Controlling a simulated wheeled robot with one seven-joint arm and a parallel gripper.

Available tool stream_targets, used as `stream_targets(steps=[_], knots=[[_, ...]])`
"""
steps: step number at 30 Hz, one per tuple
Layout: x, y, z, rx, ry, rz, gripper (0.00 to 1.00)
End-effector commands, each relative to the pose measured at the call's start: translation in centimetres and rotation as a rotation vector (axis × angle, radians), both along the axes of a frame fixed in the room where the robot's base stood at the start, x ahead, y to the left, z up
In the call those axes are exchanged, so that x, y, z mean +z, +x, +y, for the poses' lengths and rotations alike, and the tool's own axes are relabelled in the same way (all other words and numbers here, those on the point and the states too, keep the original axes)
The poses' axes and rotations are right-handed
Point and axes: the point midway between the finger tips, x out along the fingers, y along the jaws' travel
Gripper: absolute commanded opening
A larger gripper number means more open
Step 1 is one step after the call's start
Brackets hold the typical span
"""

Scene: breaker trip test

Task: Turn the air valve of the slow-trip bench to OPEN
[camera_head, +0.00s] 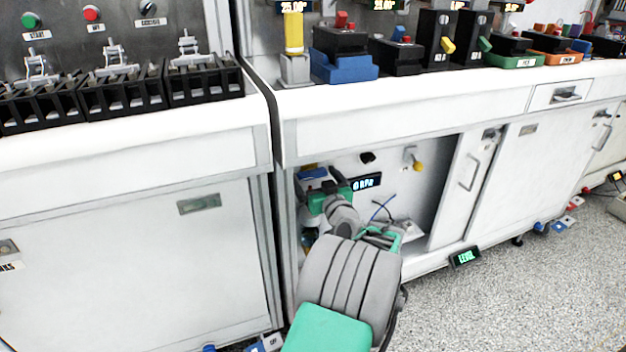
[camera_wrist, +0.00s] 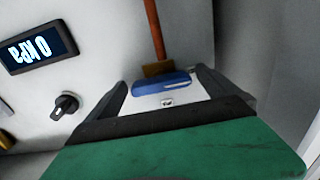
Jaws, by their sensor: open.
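A blue lever handle (camera_wrist: 160,84) with a pale plate and screw below it sits at the end of a brown pipe (camera_wrist: 154,28). It appears to be the air valve; no OPEN mark is readable. The blue handle also shows in the head view (camera_head: 313,173), inside the open cabinet under the bench. My gripper (camera_wrist: 162,78) is open, with one dark finger on each side of the handle. Clear space shows beside the handle, and I cannot tell whether anything touches it. In the head view my arm reaches into the cabinet and hides part of it.
A display (camera_head: 367,183) reading 0 kPa and a black knob (camera_wrist: 66,105) are on the cabinet's back wall, beside my gripper. A yellow-handled fitting (camera_head: 416,164) is further right. The cabinet door (camera_head: 463,185) bounds the opening on the right. The bench top overhangs above.

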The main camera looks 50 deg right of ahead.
Motion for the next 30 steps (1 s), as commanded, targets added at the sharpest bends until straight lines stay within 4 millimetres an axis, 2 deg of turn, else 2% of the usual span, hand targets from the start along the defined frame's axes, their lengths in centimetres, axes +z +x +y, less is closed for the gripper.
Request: stream_targets(steps=[7, 30], knots=[[0.11, 0.30, 0.00, 0.002, -0.001, -0.001, 0.99], [0.07, 0.37, 0.11, 0.005, 0.000, 0.000, 0.37]])
